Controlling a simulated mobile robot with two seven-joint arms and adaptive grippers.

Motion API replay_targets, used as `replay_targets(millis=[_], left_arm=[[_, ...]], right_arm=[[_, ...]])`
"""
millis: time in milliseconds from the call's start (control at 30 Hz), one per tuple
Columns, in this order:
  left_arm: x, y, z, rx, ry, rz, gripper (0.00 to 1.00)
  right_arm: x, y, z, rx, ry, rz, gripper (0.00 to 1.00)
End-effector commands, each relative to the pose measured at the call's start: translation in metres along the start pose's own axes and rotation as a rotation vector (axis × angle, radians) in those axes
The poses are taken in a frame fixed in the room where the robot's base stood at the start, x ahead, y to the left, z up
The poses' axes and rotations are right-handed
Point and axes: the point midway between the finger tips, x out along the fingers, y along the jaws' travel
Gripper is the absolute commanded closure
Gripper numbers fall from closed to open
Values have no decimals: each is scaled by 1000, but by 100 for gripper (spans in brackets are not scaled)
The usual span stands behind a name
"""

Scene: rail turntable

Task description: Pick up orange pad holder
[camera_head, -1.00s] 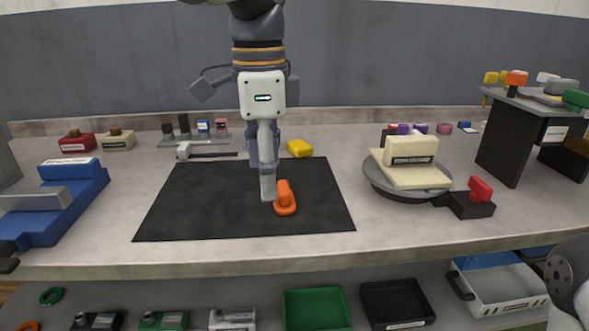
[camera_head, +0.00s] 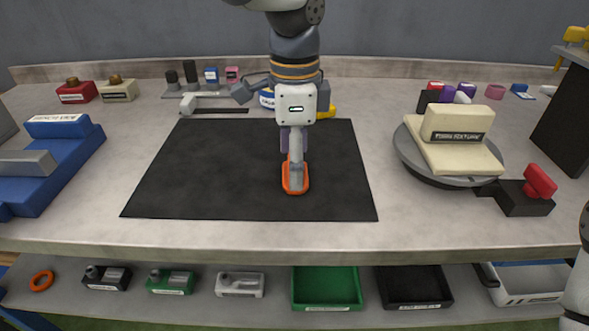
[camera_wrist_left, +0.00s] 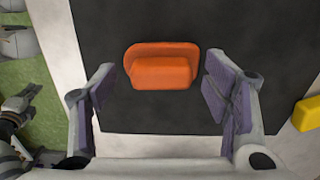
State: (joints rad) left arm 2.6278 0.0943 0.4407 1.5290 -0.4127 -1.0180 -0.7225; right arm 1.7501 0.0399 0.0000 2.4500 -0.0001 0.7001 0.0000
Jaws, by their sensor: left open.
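The orange pad holder (camera_head: 295,188) lies on the black mat (camera_head: 200,165), near the mat's front edge. My left gripper (camera_head: 294,180) is above it in the head view and hides most of it, so only its orange rim shows there. In the left wrist view the whole orange pad holder (camera_wrist_left: 161,66) shows, with a raised block on a rounded base. My left gripper (camera_wrist_left: 160,88) is open, its purple-padded fingers on either side of the pad holder with gaps, touching neither side. My right gripper is not in view.
A turntable (camera_head: 421,163) with a cream block stands to the right, beside a black box with a red knob (camera_head: 539,182). A blue fixture (camera_head: 50,165) is at left. A yellow block (camera_wrist_left: 306,114) lies at the mat's edge. Bins sit on the shelf below.

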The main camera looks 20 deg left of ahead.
Motion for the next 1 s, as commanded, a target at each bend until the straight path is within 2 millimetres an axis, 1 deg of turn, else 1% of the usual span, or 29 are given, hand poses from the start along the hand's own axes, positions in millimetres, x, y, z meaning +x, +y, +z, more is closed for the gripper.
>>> replay_targets(millis=[67, 233, 267, 300, 467, 500, 733, 833, 933, 1000], left_arm=[[6, 0, 0, 0, -2, 2, 30], [7, 0, 0, 0, -1, 1, 30], [6, 0, 0, 0, -1, 1, 35], [6, 0, 0, 0, -1, 1, 44], [6, 0, 0, 0, -1, 1, 80], [6, 0, 0, 0, -1, 2, 82], [6, 0, 0, 0, -1, 2, 82], [2, 0, 0, 0, -1, 1, 82], [-11, -1, 0, -1, 0, -2, 82], [-27, -1, 0, -2, 2, -2, 82]], right_arm=[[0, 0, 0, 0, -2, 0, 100], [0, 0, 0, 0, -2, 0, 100], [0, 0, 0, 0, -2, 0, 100], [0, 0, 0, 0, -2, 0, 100], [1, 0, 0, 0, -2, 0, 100], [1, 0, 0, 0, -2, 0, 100], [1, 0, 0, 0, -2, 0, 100], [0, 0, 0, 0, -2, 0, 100], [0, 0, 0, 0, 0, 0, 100], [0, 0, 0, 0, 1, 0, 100]])
